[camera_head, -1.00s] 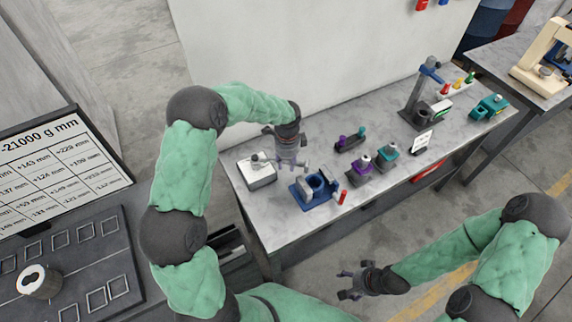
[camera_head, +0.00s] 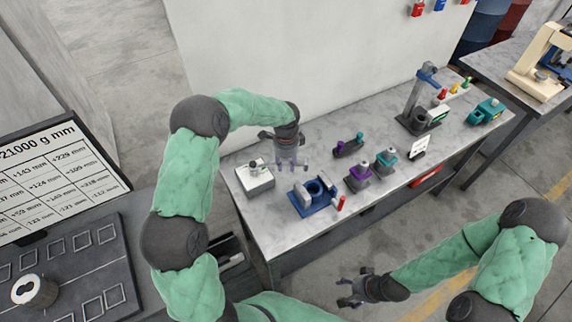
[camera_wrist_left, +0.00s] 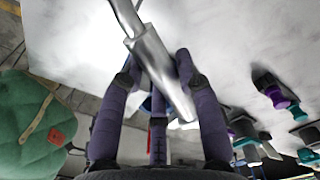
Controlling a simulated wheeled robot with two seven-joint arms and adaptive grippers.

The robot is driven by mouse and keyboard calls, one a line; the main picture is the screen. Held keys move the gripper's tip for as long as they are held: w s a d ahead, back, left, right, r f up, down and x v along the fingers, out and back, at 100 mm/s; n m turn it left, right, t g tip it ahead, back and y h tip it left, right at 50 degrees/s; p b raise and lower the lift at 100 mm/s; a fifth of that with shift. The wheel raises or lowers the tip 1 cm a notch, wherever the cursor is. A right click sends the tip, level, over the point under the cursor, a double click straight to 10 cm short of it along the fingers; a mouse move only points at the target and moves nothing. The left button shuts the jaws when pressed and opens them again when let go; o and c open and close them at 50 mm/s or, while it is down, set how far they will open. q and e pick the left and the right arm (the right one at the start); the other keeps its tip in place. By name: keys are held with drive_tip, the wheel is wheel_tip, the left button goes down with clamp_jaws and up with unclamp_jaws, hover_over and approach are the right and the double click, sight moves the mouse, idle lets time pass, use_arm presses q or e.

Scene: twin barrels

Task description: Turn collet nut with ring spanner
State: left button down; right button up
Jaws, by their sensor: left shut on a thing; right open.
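My left gripper (camera_head: 288,163) is above the left end of the grey workbench, between a white block and a blue fixture. In the left wrist view its dark fingers (camera_wrist_left: 158,95) are shut on a silver metal bar (camera_wrist_left: 163,70), which looks like the ring spanner's handle. The spanner's ring end is not clear in either view. The blue fixture (camera_head: 301,203) stands just right of the gripper and holds a dark round part; I cannot tell whether this is the collet nut. My right gripper (camera_head: 356,289) is open and empty, in front of the bench over the floor.
The white block (camera_head: 256,183) stands at the bench's left end. A small red cylinder (camera_head: 341,203) is beside the fixture. Purple (camera_head: 358,177) and teal (camera_head: 386,161) holders stand further right, with a dark stand (camera_head: 419,112) beyond.

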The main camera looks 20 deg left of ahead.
use_arm(q)
drive_tip(key=shift+w+a, duration=0.1)
drive_tip(key=shift+w+a+n, duration=0.35)
drive_tip(key=shift+w+n, duration=0.5)
drive_tip(key=shift+n, duration=0.15)
drive_tip(key=shift+s+d+m, duration=0.15)
drive_tip(key=shift+s+m, duration=0.1)
drive_tip(key=shift+m, duration=0.05)
drive_tip(key=shift+r, duration=0.15)
drive_tip(key=shift+r+p, duration=2.15)
drive_tip(key=shift+r, duration=1.25)
